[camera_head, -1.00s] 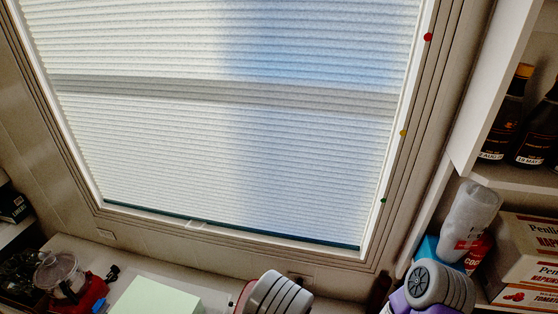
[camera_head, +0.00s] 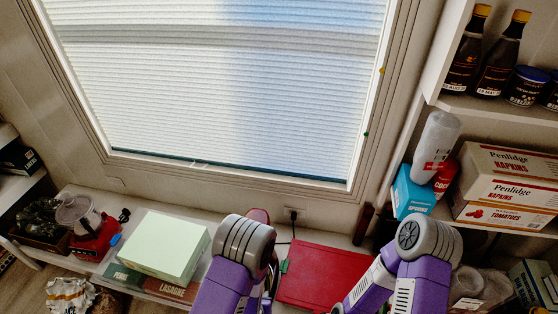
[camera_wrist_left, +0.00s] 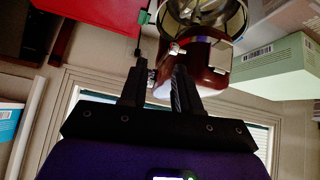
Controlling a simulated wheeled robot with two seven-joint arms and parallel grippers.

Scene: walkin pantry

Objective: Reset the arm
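Both my purple arms with grey joints show in the head view, bent over the counter. My left arm (camera_head: 235,265) is at the centre and my right arm (camera_head: 425,260) is on the right. Neither gripper's fingers show there. In the left wrist view my left gripper (camera_wrist_left: 160,90) has its two dark fingers apart with a gap between them. It seems to hold nothing. A dark red appliance with a metal-rimmed bowl (camera_wrist_left: 208,48) lies beyond the fingertips; I cannot tell whether they touch it. My right gripper is hidden or outside the frame.
A red board (camera_head: 325,275) lies between my arms. A pale green box (camera_head: 165,245) and a red appliance (camera_head: 95,240) stand on the left counter. The right shelves hold dark bottles (camera_head: 497,55), napkin boxes (camera_head: 505,175) and a blue box (camera_head: 412,195). A blinded window (camera_head: 220,95) is behind.

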